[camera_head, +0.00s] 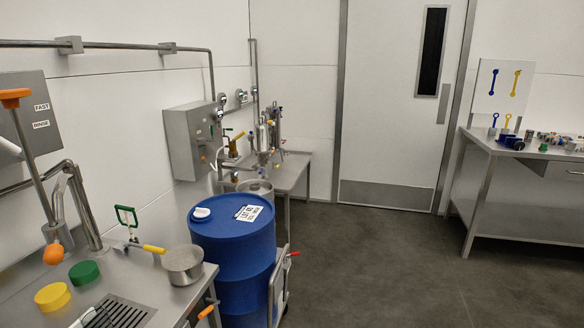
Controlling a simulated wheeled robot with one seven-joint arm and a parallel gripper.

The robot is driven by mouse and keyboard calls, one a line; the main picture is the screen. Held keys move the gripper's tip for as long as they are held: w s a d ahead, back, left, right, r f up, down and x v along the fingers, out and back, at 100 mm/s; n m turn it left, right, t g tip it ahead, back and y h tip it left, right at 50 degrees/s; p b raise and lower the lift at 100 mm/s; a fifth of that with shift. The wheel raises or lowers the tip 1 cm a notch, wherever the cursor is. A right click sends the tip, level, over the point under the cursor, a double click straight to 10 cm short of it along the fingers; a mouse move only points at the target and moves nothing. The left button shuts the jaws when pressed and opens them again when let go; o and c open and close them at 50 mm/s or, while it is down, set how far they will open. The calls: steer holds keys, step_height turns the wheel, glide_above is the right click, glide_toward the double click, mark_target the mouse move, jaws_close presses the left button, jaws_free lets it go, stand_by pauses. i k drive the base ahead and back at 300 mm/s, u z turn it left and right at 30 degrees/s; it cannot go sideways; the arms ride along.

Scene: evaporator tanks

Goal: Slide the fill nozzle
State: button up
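A steel filling fixture (264,140) with upright cylinders and a narrow tip stands on the small steel bench (291,174) at the back, left of the door. The fill nozzle seems to be part of this fixture, but it is too small for me to make out its exact shape or its slide position. A brass-coloured valve with a yellow handle (237,144) sits just left of it. A steel keg (256,187) stands below and in front, partly hidden by the blue drum. My gripper is not visible in the head view.
A blue drum (233,250) on a hand truck (280,285) stands before the back bench. A steel sink counter (150,285) with a saucepan (183,265) fills the near left. A tool table (515,160) stands at right. The floor (390,260) between is clear.

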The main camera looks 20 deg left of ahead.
mark_target(9, 99)
steer(key=u, duration=2.2)
steer(key=k, duration=1.25)
steer(key=u, duration=0.3)
steer(key=i, duration=1.85)
steer(key=z, duration=0.4)
